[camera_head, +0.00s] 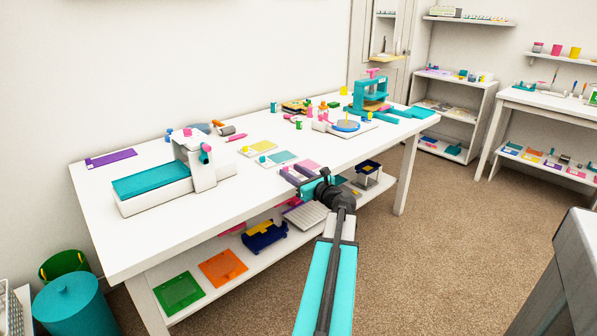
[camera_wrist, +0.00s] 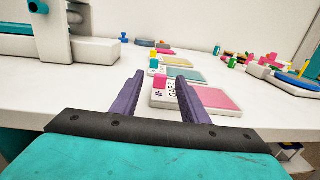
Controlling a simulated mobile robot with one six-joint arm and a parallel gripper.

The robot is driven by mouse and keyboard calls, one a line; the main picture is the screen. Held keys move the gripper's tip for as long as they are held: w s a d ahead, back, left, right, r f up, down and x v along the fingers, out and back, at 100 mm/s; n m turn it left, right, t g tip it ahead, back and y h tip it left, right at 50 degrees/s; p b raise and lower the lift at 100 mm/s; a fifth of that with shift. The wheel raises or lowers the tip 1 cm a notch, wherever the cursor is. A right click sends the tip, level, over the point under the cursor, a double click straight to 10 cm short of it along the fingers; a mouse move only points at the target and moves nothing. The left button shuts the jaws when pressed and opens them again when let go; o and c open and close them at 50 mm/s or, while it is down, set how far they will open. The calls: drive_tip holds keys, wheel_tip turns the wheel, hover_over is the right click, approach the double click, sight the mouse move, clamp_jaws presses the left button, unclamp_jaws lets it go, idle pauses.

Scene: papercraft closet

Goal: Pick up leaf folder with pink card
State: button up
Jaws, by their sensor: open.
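The leaf folder with pink card (camera_wrist: 218,98) lies flat near the table's front edge. In the wrist view its pink card shows to the right of my right finger, and its white end with dark marks shows between the fingers. In the head view the pink card (camera_head: 309,164) lies just beyond my gripper. My gripper (camera_wrist: 160,79) has two purple fingers, spread apart with nothing held. It also shows in the head view (camera_head: 290,170) at the table's front edge. The right finger hides part of the folder.
A folder with a teal card (camera_head: 284,157) and one with a yellow card (camera_head: 264,146) lie behind in a row. A white and teal machine (camera_head: 165,182) stands left. A round blue turntable (camera_head: 346,126) and teal press (camera_head: 370,95) stand right.

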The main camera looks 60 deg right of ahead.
sight(286, 167)
drive_tip(key=shift+x, duration=2.6)
clamp_jaws()
